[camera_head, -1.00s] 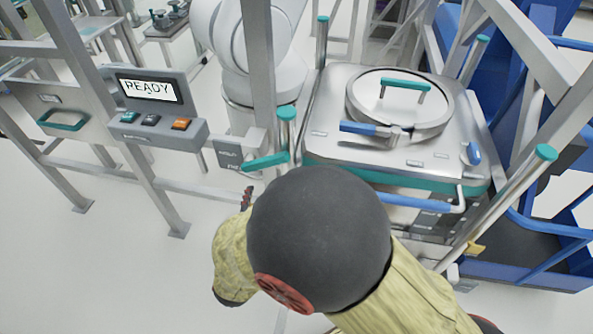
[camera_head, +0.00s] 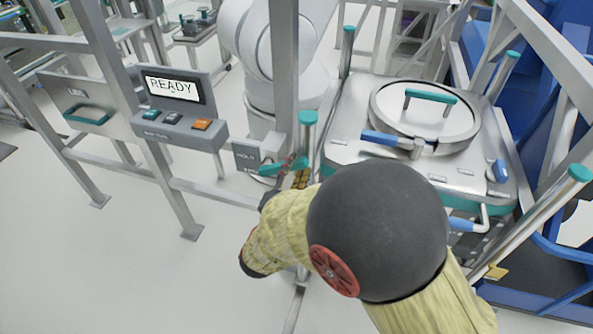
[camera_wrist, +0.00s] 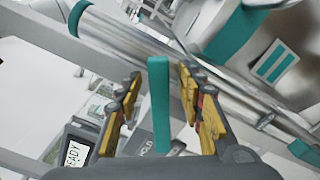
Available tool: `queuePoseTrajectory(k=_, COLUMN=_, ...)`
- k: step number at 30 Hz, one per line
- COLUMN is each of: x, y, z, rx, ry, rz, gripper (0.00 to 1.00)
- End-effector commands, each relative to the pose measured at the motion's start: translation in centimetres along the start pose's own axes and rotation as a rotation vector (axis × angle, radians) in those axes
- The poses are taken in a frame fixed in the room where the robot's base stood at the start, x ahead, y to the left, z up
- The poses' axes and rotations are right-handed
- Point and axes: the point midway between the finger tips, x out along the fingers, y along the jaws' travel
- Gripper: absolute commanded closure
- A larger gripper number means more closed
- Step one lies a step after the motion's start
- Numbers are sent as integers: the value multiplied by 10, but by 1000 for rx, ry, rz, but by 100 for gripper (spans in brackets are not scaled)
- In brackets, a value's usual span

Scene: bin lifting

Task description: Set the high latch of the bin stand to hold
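The high latch is a teal lever (camera_head: 269,170) beside a grey post of the bin stand, next to a grey plate (camera_head: 245,157) marked HOLD. In the wrist view the teal lever (camera_wrist: 159,112) stands upright in the picture between my fingers. My gripper (camera_wrist: 160,76) is open, with one yellow-and-black finger on each side of the lever and a gap visible on both sides. In the head view my gripper (camera_head: 292,177) is at the lever, partly hidden by my forearm. The metal bin (camera_head: 345,137) with its round lid stands to the right.
A control box (camera_head: 180,118) with a READY screen is left of the latch. A teal-capped post (camera_head: 308,135) rises close by my gripper. The lid clamp has a blue handle (camera_head: 378,138). Blue framework (camera_head: 568,250) stands at the right. Open floor lies front left.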

Motion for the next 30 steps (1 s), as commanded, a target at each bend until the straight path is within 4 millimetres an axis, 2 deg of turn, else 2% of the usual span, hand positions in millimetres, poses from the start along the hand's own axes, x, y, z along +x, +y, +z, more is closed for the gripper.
queuePoseTrajectory(k=10, x=4, y=1, z=0, rx=0, ry=0, rz=1, gripper=63)
queuePoseTrajectory(k=30, x=4, y=1, z=0, rx=0, ry=0, rz=0, gripper=100)
